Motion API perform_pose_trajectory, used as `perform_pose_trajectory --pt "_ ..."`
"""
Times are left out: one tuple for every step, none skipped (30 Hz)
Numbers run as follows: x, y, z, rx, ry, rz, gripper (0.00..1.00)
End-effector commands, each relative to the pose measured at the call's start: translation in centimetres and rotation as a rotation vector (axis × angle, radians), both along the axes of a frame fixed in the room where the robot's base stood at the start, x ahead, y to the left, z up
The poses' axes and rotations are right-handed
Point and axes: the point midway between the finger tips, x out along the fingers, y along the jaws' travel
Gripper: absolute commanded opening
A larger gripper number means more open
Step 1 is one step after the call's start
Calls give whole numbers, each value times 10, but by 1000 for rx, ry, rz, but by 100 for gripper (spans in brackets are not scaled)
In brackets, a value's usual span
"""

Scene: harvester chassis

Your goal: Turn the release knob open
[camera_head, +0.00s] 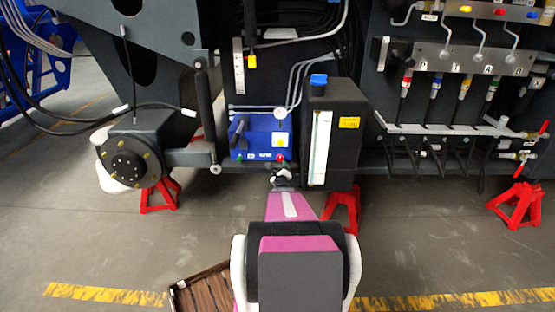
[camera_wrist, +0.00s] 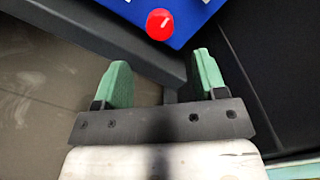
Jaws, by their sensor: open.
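The red round knob (camera_wrist: 160,24), with a white mark on its face, sits on the lower part of a blue box (camera_wrist: 188,12) at the top of the wrist view. In the head view the same red knob (camera_head: 280,158) shows small at the bottom right of the blue box (camera_head: 256,140). My gripper (camera_wrist: 160,70) is open and empty. Its two green fingers are apart, and the knob is beyond their tips, roughly centred between them in the picture. In the head view my gripper (camera_head: 281,175) is just below the knob, small and partly hidden by my arm.
A dark beam (camera_wrist: 120,45) runs under the blue box, close to the fingers. A black tank (camera_head: 346,130) with a blue cap stands to the right. A green knob (camera_head: 239,160) is on the box's left. Red stands (camera_head: 160,193) support the chassis.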

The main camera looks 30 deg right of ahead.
Motion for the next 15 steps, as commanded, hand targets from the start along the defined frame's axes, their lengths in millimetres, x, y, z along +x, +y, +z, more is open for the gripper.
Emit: perform_pose_trajectory --pt "6 -3 -1 -1 0 0 65" --pt "9 -5 -1 -1 0 0 65" --pt "13 -7 -1 -1 0 0 65" --pt "17 -9 -1 -1 1 1 65" --pt "21 -11 -1 -1 1 1 65" --pt "27 -15 -2 -1 2 0 65" --pt "31 -17 -2 -1 2 0 65" --pt "36 -20 -2 -1 2 1 65" --pt "42 -23 -2 -1 2 1 65" --pt "47 -26 -1 -1 2 1 65" --pt "52 -29 -2 -1 2 1 65" --pt "59 -32 -2 -1 2 0 65" --pt "63 -35 -2 -1 2 0 65" --pt "68 -37 -2 -1 3 1 65" --pt "73 -40 -2 -1 3 1 65"
